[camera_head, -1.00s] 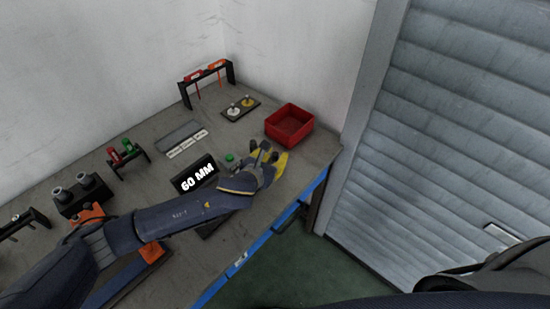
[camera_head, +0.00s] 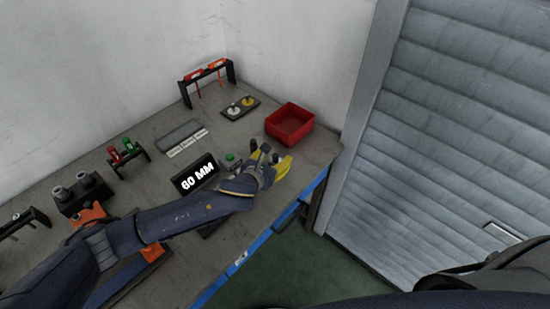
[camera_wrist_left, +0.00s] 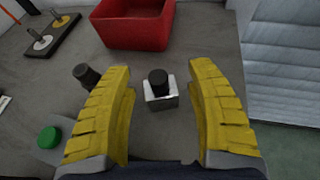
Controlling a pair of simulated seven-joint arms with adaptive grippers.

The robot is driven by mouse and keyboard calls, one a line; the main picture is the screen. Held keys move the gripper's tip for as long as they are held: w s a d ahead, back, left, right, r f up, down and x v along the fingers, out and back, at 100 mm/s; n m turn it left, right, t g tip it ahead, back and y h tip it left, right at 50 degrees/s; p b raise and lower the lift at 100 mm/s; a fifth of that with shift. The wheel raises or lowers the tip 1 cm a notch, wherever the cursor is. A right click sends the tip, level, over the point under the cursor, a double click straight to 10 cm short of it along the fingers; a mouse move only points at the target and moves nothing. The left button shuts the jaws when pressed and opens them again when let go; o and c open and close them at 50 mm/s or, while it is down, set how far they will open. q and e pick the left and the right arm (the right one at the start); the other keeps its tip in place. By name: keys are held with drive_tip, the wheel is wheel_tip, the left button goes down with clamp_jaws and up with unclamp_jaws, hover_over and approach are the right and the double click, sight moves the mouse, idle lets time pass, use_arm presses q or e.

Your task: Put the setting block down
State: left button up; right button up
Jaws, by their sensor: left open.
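The setting block (camera_wrist_left: 161,96), a small silver block with a black round knob on top, stands upright on the grey bench (camera_wrist_left: 190,28) in the left wrist view. My left gripper (camera_wrist_left: 166,82) is open, with one yellow finger on each side of the block and a visible gap to both. In the head view, my left gripper (camera_head: 274,160) is low over the right end of the bench, and its hand largely hides the block. My right gripper is not in view.
A red bin (camera_head: 289,124) stands just beyond the hand. A dark cylinder (camera_wrist_left: 87,76) and a green button (camera_wrist_left: 48,138) are left of the fingers. A "60 MM" display (camera_head: 195,174) sits beside the forearm. The bench's blue front edge (camera_head: 262,240) is near.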

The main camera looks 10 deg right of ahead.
use_arm(q)
drive_tip(key=shift+r, duration=0.1)
drive_tip(key=shift+r, duration=0.1)
drive_tip(key=v, duration=1.2)
